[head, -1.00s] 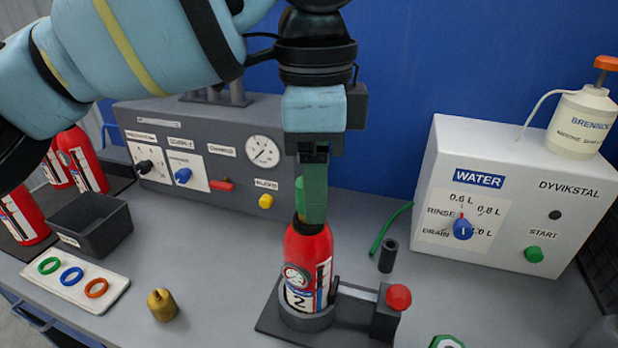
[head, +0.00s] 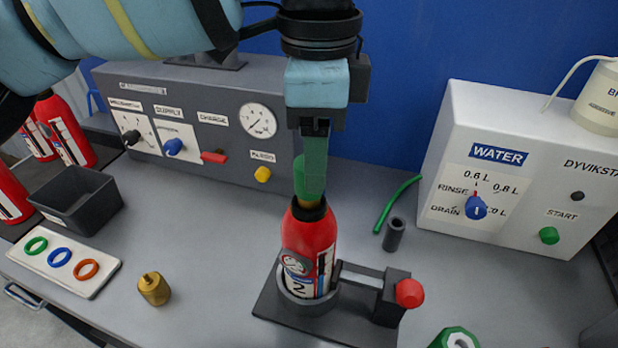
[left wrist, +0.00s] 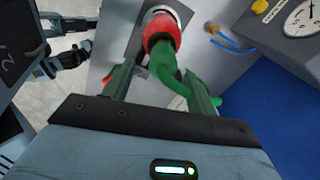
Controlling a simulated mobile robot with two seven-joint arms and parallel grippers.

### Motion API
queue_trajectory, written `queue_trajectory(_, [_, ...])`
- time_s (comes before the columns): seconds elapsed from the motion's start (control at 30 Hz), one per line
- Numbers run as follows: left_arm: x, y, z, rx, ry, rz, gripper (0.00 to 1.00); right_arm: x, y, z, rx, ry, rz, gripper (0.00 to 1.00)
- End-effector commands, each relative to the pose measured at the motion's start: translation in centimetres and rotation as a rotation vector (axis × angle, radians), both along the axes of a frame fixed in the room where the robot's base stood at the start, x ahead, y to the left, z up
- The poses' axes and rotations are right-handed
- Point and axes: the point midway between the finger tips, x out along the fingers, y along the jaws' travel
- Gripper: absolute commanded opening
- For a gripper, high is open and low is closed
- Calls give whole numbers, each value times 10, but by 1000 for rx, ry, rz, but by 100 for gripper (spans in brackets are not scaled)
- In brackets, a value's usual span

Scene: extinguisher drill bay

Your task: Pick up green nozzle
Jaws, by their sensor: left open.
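The green nozzle (head: 298,176) stands on top of the red extinguisher (head: 305,243) marked 2. The extinguisher is upright in a dark clamp stand (head: 270,306). In the head view my left gripper (head: 312,192) points down over the nozzle and hides much of it. In the left wrist view the nozzle (left wrist: 163,62) lies between the two spread green fingers of my left gripper (left wrist: 160,72), with a gap beside it. The gripper is open. Dark parts that look like my right gripper (left wrist: 68,42) show at the left of the wrist view; their state is unclear.
A grey panel (head: 215,85) with a gauge stands behind. A white water box (head: 520,125) is at right. A brass weight (head: 154,288), ring tray (head: 100,278) and bin (head: 85,208) are at left.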

Motion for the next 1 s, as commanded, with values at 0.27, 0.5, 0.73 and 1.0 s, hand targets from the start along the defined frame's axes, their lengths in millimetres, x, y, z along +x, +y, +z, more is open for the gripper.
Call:
queue_trajectory(0.27, [3, 9, -35, 2, 1, 0, 57, 7, 1, -2, 1, -11, -1, 36])
queue_trajectory(0.5, [3, 8, -51, 0, 0, 0, 57, 7, 1, -3, 3, -11, -2, 36])
queue_trajectory(0.73, [3, 8, -50, 0, 0, 0, 52, 5, 1, -3, 2, -8, -1, 36])
queue_trajectory(1.0, [3, 8, -50, 0, 0, 0, 16, 2, 1, -4, 3, 0, -2, 36])
